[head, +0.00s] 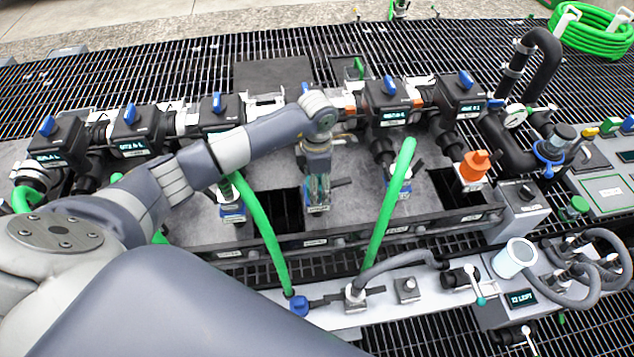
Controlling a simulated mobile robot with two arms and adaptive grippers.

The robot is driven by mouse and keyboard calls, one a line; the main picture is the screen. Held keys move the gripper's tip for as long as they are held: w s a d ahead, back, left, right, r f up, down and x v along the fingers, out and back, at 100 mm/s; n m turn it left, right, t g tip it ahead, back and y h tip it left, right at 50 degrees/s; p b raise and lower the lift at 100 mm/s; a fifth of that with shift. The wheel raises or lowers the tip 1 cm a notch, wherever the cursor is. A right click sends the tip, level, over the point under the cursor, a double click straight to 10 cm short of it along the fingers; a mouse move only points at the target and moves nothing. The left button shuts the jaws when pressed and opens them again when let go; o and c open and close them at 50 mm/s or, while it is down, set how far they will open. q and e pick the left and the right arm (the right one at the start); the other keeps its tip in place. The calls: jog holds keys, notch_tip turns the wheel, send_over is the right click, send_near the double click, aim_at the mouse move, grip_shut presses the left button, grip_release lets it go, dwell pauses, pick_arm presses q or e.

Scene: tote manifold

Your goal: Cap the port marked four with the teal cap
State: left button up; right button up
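The port in the manifold's middle has a blue collar (318,207) with a label too small to read. My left gripper (318,192) points down directly over this port. Its fingers are small in the picture, with a dark, teal-tinged patch between them. I cannot tell whether that is the teal cap or whether the fingers are shut. No loose teal cap can be clearly made out elsewhere. Green hoses run to the ports on either side, and an orange plug (473,165) stands at the right end. My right gripper is not in view.
Black valves with blue handles (389,84) line the back. Green hoses (388,205) rise close on both sides of my gripper. A grey bench (420,312) in front carries a white cylinder (515,258) and grey hoses. Black grating surrounds everything.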

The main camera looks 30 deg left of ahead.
pick_arm(q)
notch_tip(320, 180, up, 12)
dwell(0.5)
